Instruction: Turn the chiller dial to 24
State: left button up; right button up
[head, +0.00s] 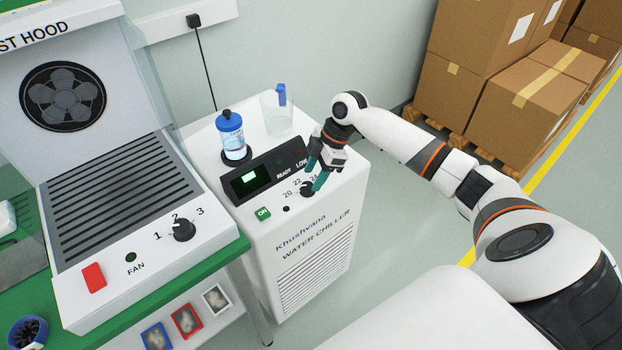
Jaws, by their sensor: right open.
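The water chiller (300,240) is a white cabinet standing right of the bench. Its dial (306,188) is a small black knob on the sloped front panel, with the marks 20, 22 and 24 around it. The 24 mark is partly covered by my gripper. My right gripper (317,182) is open, with its teal fingertips at the dial. I cannot tell whether the fingers touch the knob or where its pointer aims. A dark display (262,177) with a small lit green window sits left of the gripper. My left gripper is not in view.
A green ON button (263,213) is left of the dial. A blue-capped bottle (231,135) and a clear jug (277,113) stand on the chiller top. The hood with its fan knob (182,229) is at left. Cardboard boxes (520,100) stand at back right.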

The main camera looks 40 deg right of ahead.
aim_at(307, 188)
jog(key=shift+x, duration=1.4)
jog(key=shift+c, duration=0.5)
